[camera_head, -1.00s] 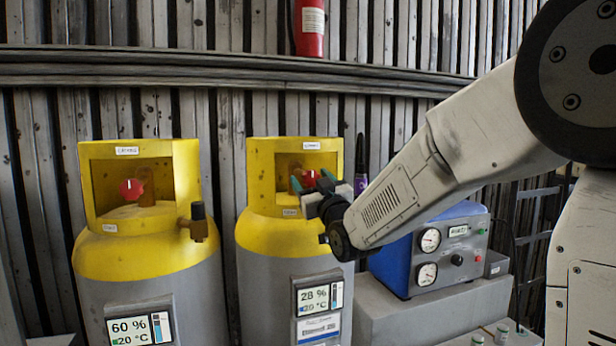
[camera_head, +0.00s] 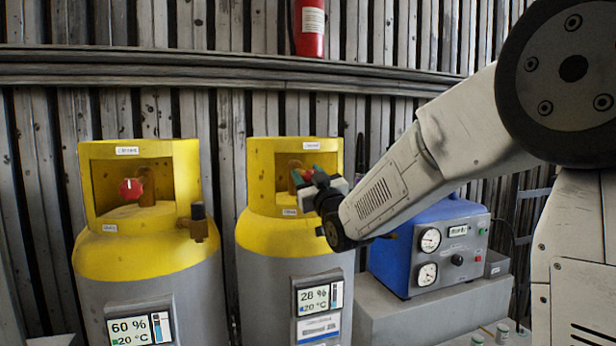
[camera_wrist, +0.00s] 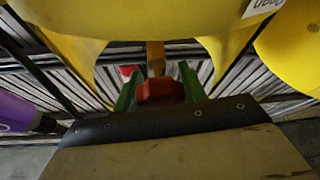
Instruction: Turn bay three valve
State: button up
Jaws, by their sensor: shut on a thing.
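Two yellow-topped grey cylinders stand side by side, each with a red valve knob inside its yellow collar. My gripper (camera_head: 306,176) is at the collar opening of the right cylinder (camera_head: 262,238). Its green-tipped fingers are shut on that cylinder's red valve knob (camera_head: 308,174). In the wrist view the red knob (camera_wrist: 160,90) sits between the two green fingertips, with a brass stem behind it. The left cylinder's red knob (camera_head: 131,188) is free. The right display (camera_head: 319,297) reads 28 % and 20 °C; the left (camera_head: 141,326) reads 60 % and 20 °C.
A blue gauge box (camera_head: 428,247) stands on a grey block (camera_head: 430,310) right of the right cylinder. A red extinguisher (camera_head: 309,28) hangs above a rail. A purple object (camera_wrist: 18,112) shows at left in the wrist view. The yellow collar surrounds the gripper closely.

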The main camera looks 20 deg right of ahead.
jog(key=shift+n, duration=0.3)
jog(key=n+g+y, duration=0.1)
jog(key=n, duration=0.2)
jog(key=n+y, duration=0.2)
jog(key=n, duration=0.2)
jog(key=shift+a+n+g+y, duration=0.1)
jog(key=shift+n+g+y, duration=0.2)
jog(key=shift+g, duration=0.1)
jog(key=n+g, duration=0.1)
jog(key=n, duration=0.1)
jog(key=n+g+y, duration=0.1)
jog(key=n, duration=0.2)
jog(key=shift+a+f, duration=0.1)
jog(key=shift+f, duration=0.1)
jog(key=n+g, duration=0.1)
jog(key=n, duration=0.2)
jog(key=n+g, duration=0.1)
jog(key=n, duration=0.1)
jog(key=shift+f+n, duration=0.15)
jog(key=shift+n, duration=0.25)
jog(key=n, duration=0.2)
jog(key=n+g+h, duration=0.1)
jog(key=n, duration=0.1)
jog(key=shift+f+g, duration=0.15)
jog(key=shift+g, duration=0.15)
jog(key=shift+n, duration=0.3)
jog(key=o, duration=1)
jog(key=shift+c, duration=0.2)
jog(key=shift+s, duration=0.1)
